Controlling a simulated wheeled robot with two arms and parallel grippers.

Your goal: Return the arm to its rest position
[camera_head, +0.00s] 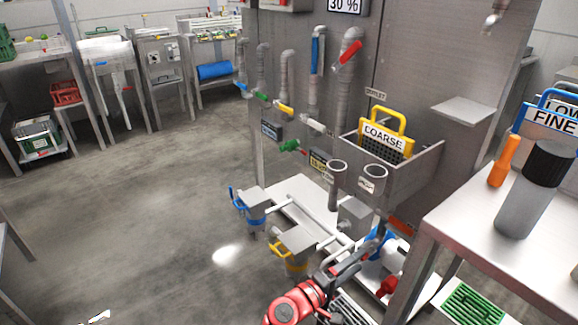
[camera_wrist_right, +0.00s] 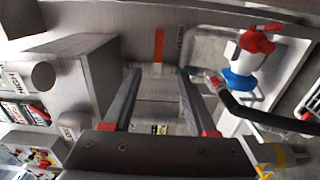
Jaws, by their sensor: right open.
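My right arm (camera_head: 297,303), red and dark grey, comes in at the bottom middle of the head view. Its gripper (camera_head: 368,254) is in front of the steel wash unit, near the blue, white and red fitting (camera_head: 386,250) low on the unit. In the right wrist view the two fingers (camera_wrist_right: 160,78) stand wide apart with nothing between them. The fitting shows right of the fingers in that view (camera_wrist_right: 243,62). My left gripper is in neither view.
A yellow-handled COARSE screen (camera_head: 385,137) sits in the unit's steel basin (camera_head: 420,172). A steel table (camera_head: 470,215) at right carries a grey bottle (camera_head: 535,190) and an orange-handled item (camera_head: 503,160). Blue and yellow valves (camera_head: 288,252) stand low in front.

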